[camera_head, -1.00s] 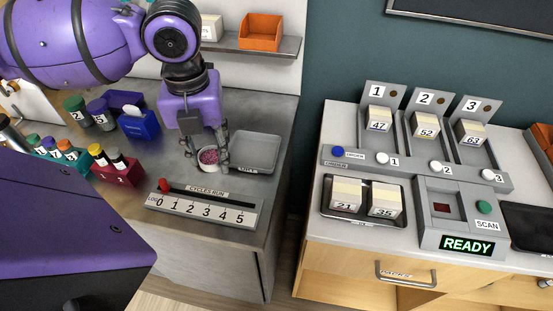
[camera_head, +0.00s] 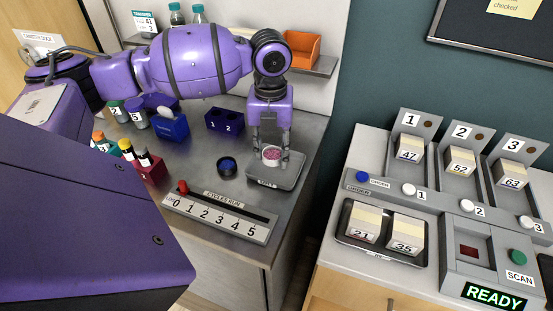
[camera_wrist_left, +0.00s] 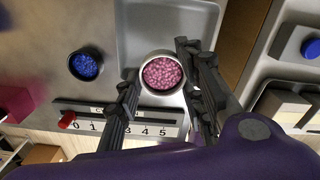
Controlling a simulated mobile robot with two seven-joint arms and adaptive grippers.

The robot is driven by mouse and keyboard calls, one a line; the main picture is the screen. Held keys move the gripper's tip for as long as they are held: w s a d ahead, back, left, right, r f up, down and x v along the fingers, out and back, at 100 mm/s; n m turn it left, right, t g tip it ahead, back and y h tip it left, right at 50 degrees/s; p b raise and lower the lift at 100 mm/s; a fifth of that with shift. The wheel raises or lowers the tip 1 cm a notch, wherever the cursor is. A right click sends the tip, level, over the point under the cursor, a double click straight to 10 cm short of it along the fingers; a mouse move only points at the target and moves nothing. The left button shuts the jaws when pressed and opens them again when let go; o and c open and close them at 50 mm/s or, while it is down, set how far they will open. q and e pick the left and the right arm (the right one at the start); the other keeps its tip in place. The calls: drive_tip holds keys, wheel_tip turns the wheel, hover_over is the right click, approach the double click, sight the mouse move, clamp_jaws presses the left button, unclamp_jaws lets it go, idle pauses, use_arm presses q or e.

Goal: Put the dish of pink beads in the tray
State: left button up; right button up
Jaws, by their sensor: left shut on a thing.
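The dish of pink beads (camera_head: 271,153) is a small pale round dish, held between the fingers of my left gripper (camera_head: 270,157). It is over the grey tray (camera_head: 291,178) at the right end of the counter. I cannot tell whether its base touches the tray floor. In the left wrist view the dish (camera_wrist_left: 162,73) sits between the two dark fingers of the left gripper (camera_wrist_left: 160,88), with the bare tray surface (camera_wrist_left: 170,25) behind it. The fingers hide part of the tray's front. My right gripper is not in view.
A dark dish of blue beads (camera_head: 227,166) stands left of the tray. A cycles-run slider panel (camera_head: 222,212) lies in front. A dark blue two-hole block (camera_head: 224,121) and a blue box (camera_head: 172,127) stand behind. A gap separates this counter from the right-hand one.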

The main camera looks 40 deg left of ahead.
sight(275, 153)
use_arm(q)
drive_tip(key=shift+w+a+f, duration=0.15)
drive_tip(key=shift+w+f, duration=0.6)
drive_tip(key=shift+f, duration=0.05)
drive_tip(key=shift+w+f, duration=0.15)
drive_tip(key=shift+f, duration=0.75)
drive_tip(key=shift+w+f, duration=0.1)
drive_tip(key=shift+f, duration=0.8)
drive_tip(key=shift+f, duration=0.2)
drive_tip(key=o, duration=0.9)
drive_tip(key=shift+r, duration=0.1)
wheel_tip(275, 153, up, 12)
drive_tip(key=shift+r, duration=0.1)
